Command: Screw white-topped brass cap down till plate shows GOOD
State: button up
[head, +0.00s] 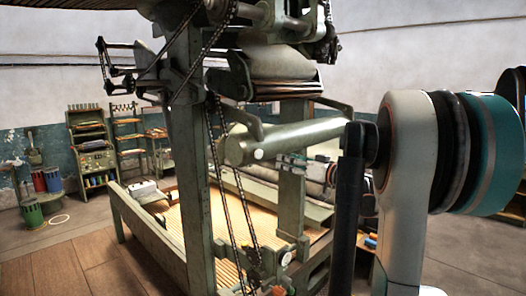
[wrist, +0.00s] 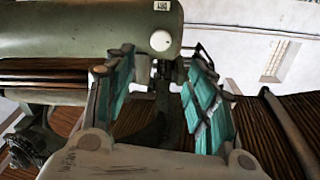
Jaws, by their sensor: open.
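The white-topped cap (wrist: 161,41) shows in the wrist view as a round white disc on the green cylinder (wrist: 70,30). Its brass part cannot be made out. A small pale plate (wrist: 162,5) with dark marks sits just above it, cut by the top edge; I cannot read it. My gripper (wrist: 160,62) is open, with teal-padded fingers spread to either side below the cap and nothing between them.
The loom's green post (head: 190,150) and hanging chains (head: 222,180) stand left of the cylinder. Cloth or slats (head: 185,225) lie in the frame below. Shelves (head: 90,145) and coloured tins (head: 45,180) stand at the far left. The wooden floor (head: 65,265) at front left is clear.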

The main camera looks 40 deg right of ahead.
aim_at(260, 154)
jog(key=w+p, duration=0.1)
jog(key=w, duration=0.7)
jog(key=w+a+p, duration=0.1)
jog(key=w, duration=0.4)
jog(key=shift+f+p, duration=0.1)
jog(key=shift+p, duration=0.25)
jog(key=shift+c, duration=0.6)
jog(key=c, duration=1)
